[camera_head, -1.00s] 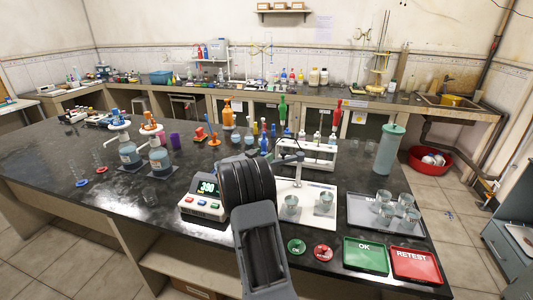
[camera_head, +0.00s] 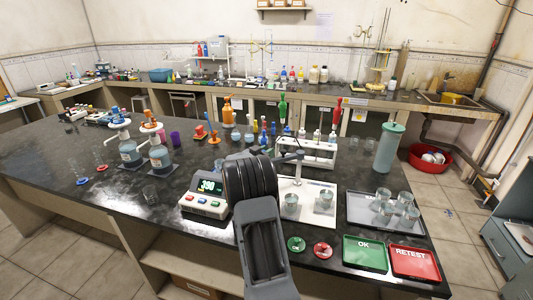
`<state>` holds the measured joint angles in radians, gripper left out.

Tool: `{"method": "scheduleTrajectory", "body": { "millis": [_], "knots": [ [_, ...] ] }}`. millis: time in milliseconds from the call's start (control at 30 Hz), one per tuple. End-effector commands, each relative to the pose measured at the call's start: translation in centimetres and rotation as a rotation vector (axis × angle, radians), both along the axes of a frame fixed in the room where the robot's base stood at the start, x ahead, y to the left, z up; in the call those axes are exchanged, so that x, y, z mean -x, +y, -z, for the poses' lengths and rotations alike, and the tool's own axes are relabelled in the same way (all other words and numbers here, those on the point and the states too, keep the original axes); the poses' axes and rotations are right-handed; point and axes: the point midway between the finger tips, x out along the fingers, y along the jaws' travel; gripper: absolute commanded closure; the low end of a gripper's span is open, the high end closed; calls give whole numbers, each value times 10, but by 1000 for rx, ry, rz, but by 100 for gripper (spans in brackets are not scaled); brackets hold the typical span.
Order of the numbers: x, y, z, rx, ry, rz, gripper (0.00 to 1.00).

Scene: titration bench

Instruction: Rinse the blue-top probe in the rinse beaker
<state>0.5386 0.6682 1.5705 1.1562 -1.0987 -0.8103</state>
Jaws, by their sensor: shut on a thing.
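My arm rises from the bottom centre, and its dark ribbed joint covers the middle of the bench. I cannot single out the blue-top probe with certainty; several small blue-topped items stand behind the arm. Two clear beakers, one at left (camera_head: 291,201) and one at right (camera_head: 325,199), stand on a white board (camera_head: 307,190). I cannot tell which one is the rinse beaker.
A meter (camera_head: 205,197) with a lit display sits left of my arm. A grey tray (camera_head: 362,218) of beakers, a green OK tray (camera_head: 365,254) and a red RETEST tray (camera_head: 414,261) lie at right. A tall green-lidded container (camera_head: 388,152) stands behind them. The left front bench is mostly clear.

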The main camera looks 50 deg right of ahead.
Motion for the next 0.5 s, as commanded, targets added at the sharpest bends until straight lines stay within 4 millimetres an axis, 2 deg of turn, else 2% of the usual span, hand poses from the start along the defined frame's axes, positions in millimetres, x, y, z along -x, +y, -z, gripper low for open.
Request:
{"method": "scheduleTrajectory", "body": {
  "millis": [33,167,367,500],
  "knots": [
    [0,0,0,0,0,0,89],
    [0,0,0,0,0,0,100],
    [0,0,0,0,1,0,100],
    [0,0,-11,1,0,0,100]
  ]
}}
